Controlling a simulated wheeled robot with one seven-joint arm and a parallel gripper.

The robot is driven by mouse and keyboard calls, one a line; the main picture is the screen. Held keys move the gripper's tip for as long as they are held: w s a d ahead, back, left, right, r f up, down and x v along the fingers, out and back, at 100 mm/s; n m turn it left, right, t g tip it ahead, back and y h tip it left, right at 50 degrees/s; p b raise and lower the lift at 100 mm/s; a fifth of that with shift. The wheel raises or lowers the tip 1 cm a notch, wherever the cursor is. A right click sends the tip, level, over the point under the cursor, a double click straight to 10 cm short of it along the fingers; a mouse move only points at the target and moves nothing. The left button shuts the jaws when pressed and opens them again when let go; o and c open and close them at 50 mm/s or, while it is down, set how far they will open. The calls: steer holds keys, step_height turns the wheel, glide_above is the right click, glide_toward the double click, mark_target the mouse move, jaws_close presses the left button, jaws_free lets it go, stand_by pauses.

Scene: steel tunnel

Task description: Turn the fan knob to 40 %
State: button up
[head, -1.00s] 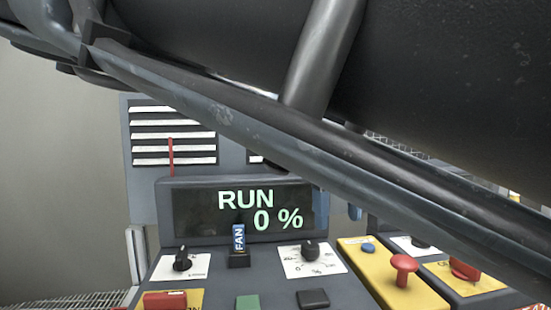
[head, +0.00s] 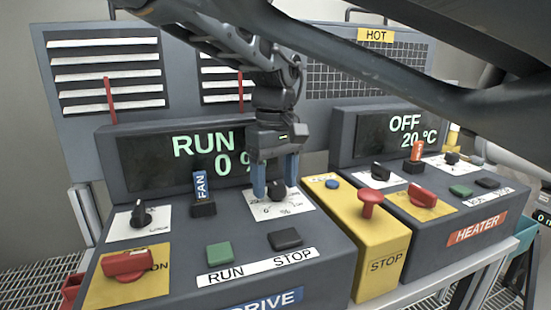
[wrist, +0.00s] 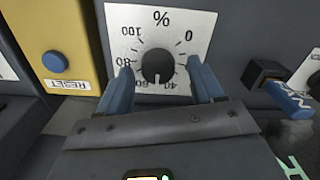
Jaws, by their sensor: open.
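The fan knob (head: 277,190) is a small black knob on a white percent dial, right of the blue FAN lever (head: 201,188). In the wrist view the knob (wrist: 158,65) sits on the dial (wrist: 118,22), marked from 0 to 100. The display (head: 150,165) reads RUN and 0, with the percent sign partly hidden by my gripper. My gripper (head: 276,187) is open, its blue fingers on either side of the knob. The wrist view shows a gap between the knob and each finger; contact is not visible.
Green RUN (head: 219,253) and black STOP (head: 285,239) buttons lie in front. A red switch (head: 127,264) and another black knob (head: 141,214) are left. A yellow box with a red stop button (head: 371,198) and the heater console (head: 385,225) stand right.

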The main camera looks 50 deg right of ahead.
steer(key=c, duration=1.1)
steer(key=shift+o, duration=0.2)
